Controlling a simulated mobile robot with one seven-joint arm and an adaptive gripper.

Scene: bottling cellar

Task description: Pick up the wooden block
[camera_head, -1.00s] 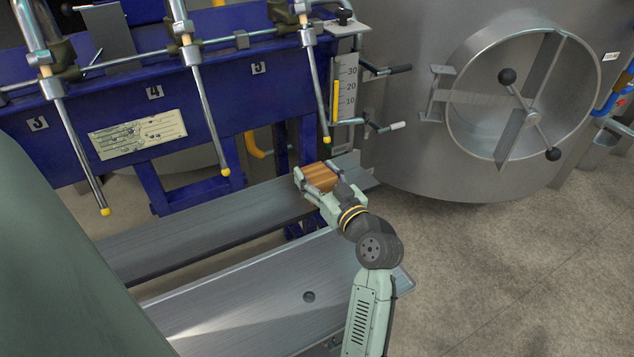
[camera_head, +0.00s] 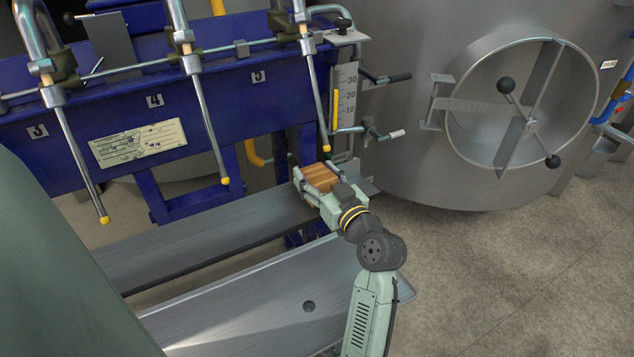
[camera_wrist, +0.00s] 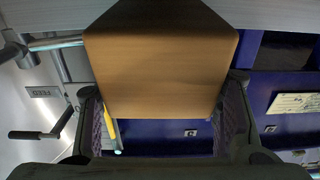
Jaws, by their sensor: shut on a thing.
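The wooden block (camera_head: 320,177) is light brown with a visible grain. It sits between the fingers of my gripper (camera_head: 317,180), near the right end of the rear metal shelf in the head view. In the wrist view the block (camera_wrist: 160,70) fills the upper middle, with a finger pad of my gripper (camera_wrist: 160,115) on each side of it. My gripper is shut on the block. The head view does not clearly show how far the block is above the shelf.
The rear metal shelf (camera_head: 200,240) and front metal shelf (camera_head: 240,305) run beneath. Metal filling tubes with yellow tips (camera_head: 225,181) hang from the blue frame (camera_head: 105,125) at left. A large steel tank (camera_head: 410,150) stands close at right. Open floor (camera_head: 520,270) lies at lower right.

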